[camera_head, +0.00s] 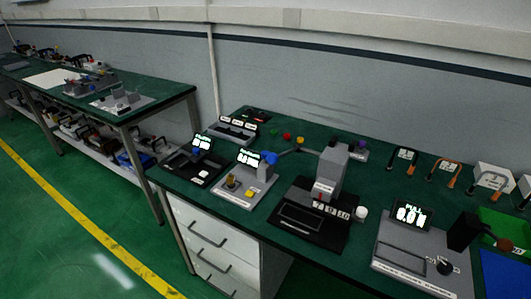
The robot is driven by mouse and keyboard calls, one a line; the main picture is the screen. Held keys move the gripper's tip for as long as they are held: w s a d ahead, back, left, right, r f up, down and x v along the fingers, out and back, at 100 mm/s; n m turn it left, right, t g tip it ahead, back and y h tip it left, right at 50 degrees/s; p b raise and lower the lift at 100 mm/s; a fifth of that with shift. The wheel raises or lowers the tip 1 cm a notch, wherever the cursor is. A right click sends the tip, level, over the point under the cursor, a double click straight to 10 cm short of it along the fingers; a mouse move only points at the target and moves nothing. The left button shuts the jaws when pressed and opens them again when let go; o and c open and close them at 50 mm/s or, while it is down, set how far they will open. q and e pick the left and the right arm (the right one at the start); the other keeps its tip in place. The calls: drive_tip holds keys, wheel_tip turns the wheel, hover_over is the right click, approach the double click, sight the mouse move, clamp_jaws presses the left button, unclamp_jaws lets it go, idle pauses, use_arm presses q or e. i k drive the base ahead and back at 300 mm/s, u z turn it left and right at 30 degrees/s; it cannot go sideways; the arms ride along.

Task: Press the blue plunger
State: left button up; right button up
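A blue round part (269,158) sits at the top of a small grey device (252,184) near the left of the green bench. A grey rod runs from near it towards the right. A second, smaller blue part (197,153) shows on the black device (187,167) at the bench's left end. I cannot tell for certain which blue part is the plunger. Neither of my grippers is in view.
A tall grey press-like unit (332,170) on a black base stands right of the grey device. A grey unit with a lit display (412,214) is farther right. A green bin (504,225) is at the right edge. Open floor (70,235) lies left of the bench.

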sight(264, 154)
drive_tip(key=u, duration=0.1)
drive_tip(key=k, duration=0.6)
drive_tip(key=z, duration=1.2)
drive_tip(key=i, duration=0.5)
drive_tip(key=u, duration=0.05)
